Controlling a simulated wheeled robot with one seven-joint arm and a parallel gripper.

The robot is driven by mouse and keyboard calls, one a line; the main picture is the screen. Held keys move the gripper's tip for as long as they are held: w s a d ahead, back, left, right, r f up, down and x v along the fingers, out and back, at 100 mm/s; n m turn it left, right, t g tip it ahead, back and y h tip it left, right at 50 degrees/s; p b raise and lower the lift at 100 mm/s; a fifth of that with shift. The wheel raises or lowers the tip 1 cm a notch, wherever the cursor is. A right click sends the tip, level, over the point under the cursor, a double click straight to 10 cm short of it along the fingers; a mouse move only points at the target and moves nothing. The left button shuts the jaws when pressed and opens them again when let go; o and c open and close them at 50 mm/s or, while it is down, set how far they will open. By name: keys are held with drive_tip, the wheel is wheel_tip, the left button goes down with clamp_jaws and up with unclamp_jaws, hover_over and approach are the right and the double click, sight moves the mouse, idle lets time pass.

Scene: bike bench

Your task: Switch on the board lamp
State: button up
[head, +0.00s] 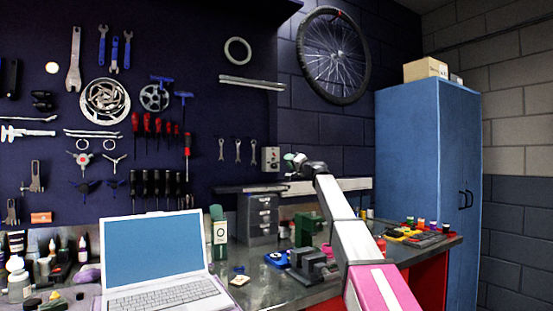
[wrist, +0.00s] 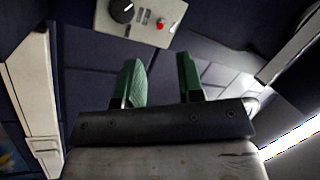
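A small pale switch box (head: 271,159) is mounted on the dark tool board at its right end. In the wrist view the same box (wrist: 150,17) shows at the top, with a black round knob (wrist: 122,10) and a small red button or light (wrist: 160,23). The top of the box is cut off there. My gripper (head: 291,158) is just right of the box in the head view. In the wrist view my gripper (wrist: 160,79) has its two green fingertips apart with nothing between them, and the box lies beyond them. I cannot identify the lamp itself.
A grey drawer unit (head: 263,217), a blue vise-like tool (head: 278,259) and a laptop (head: 155,262) stand on the bench below. A blue cabinet (head: 425,170) is at the right. Wrenches (head: 238,150) hang left of the box.

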drive_tip(key=x, duration=0.8)
drive_tip(key=shift+w+a, duration=0.15)
drive_tip(key=shift+a, duration=0.05)
drive_tip(key=shift+c, duration=0.3)
clamp_jaws()
